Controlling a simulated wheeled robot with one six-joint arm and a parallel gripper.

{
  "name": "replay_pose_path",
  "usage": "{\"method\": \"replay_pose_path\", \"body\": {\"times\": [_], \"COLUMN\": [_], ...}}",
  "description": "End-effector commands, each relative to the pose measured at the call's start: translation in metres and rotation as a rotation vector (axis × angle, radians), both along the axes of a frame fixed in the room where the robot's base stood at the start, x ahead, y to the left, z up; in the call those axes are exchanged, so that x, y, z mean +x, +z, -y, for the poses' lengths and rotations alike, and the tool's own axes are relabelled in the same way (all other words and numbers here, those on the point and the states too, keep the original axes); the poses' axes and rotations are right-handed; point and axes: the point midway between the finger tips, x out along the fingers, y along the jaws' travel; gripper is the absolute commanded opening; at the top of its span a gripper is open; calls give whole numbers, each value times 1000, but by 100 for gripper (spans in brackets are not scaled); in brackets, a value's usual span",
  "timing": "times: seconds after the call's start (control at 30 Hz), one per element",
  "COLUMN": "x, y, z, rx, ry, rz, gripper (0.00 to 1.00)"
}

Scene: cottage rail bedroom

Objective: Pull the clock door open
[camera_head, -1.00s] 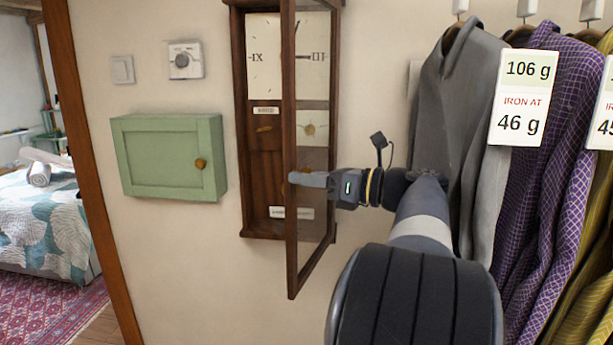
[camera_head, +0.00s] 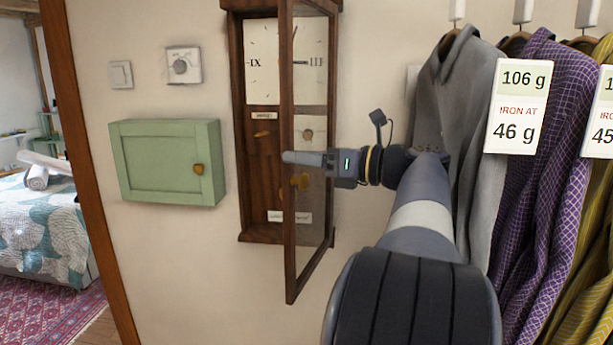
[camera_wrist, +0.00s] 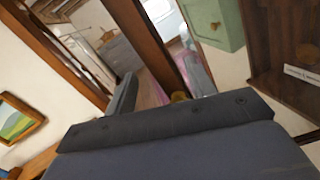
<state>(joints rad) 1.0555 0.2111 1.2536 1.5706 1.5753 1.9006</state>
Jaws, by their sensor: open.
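The wall clock (camera_head: 240,170) is a tall dark wooden case with a white dial. Its glazed clock door (camera_head: 288,240) stands swung out, hinged on the right, with its free left edge toward me. A brass knob (camera_head: 301,182) shows on the door frame. My gripper (camera_head: 290,157) is in front of the door, just above the knob in the head view, and holds nothing I can see. The contact between fingers and door cannot be told.
A green wall cabinet (camera_head: 165,165) hangs left of the clock, below a thermostat (camera_head: 183,66) and a switch (camera_head: 121,75). Hanging garments, including a grey one (camera_head: 450,110), crowd the right side. A doorway to a bed (camera_head: 45,230) is at far left.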

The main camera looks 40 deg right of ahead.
Motion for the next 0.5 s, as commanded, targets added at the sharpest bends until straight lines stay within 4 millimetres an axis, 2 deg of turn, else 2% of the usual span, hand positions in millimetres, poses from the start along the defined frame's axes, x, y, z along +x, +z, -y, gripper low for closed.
{"method": "replay_pose_path", "body": {"times": [0.03,0.2,0.33,0.5], "x": [0,0,0,0], "y": [13,37,46,48], "z": [0,0,0,0], "rx": [-3,-1,0,2], "ry": [0,0,0,0], "rz": [2,0,0,-1], "gripper": [52,52,52,52]}}
